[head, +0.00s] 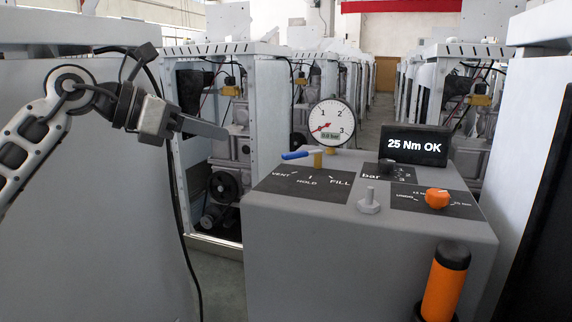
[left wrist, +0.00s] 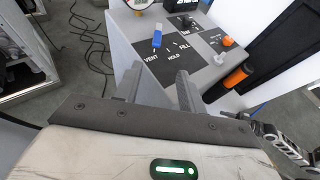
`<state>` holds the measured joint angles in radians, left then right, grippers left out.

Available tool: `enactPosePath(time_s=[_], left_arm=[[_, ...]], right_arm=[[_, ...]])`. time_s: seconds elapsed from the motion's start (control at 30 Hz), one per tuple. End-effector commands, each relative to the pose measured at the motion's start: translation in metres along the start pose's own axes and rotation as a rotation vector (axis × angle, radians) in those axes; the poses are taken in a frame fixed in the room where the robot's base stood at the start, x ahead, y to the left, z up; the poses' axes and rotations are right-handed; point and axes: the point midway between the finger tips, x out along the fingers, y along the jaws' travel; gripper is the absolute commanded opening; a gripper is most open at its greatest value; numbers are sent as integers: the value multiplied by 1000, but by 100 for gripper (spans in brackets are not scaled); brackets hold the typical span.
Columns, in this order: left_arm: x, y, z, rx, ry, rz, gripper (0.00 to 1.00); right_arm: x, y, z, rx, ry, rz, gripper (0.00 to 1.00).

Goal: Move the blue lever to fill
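The blue lever (head: 295,155) sits on a brass pivot (head: 318,158) on top of the grey console (head: 335,225). Its handle points left, on the VENT side of the panel marked VENT, HOLD and FILL (head: 305,180). The lever (left wrist: 157,39) also shows in the left wrist view, ahead of my fingers and pointing towards VENT. My left gripper (head: 222,132) is left of the lever and a little above it, apart from it. In the left wrist view its two fingers (left wrist: 158,82) are spread with nothing between them.
A round gauge (head: 331,123) stands behind the lever, its display reading 0.0 bar. A black screen (head: 414,146) reads "25 Nm OK". A dark knob (head: 386,165), a grey bolt (head: 369,201), an orange knob (head: 437,198) and an orange-handled tool (head: 444,285) are to the right.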

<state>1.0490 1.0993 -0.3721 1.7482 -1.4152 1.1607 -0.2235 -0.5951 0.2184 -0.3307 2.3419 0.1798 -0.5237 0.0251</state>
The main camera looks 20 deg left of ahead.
Motion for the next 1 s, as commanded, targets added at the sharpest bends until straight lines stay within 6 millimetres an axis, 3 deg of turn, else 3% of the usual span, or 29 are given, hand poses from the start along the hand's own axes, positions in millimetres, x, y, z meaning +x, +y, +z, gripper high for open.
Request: enactPosePath(time_s=[0.17,0.7,1.0], left_arm=[[11,4,0,12,10,17,40],[123,4,0,9,6,14,40],[153,5,0,10,7,15,40]], right_arm=[[0,-1,0,0,5,-4,52],[-2,-5,-6,0,57,-18,52],[-2,-6,-6,11,65,-25,52]])
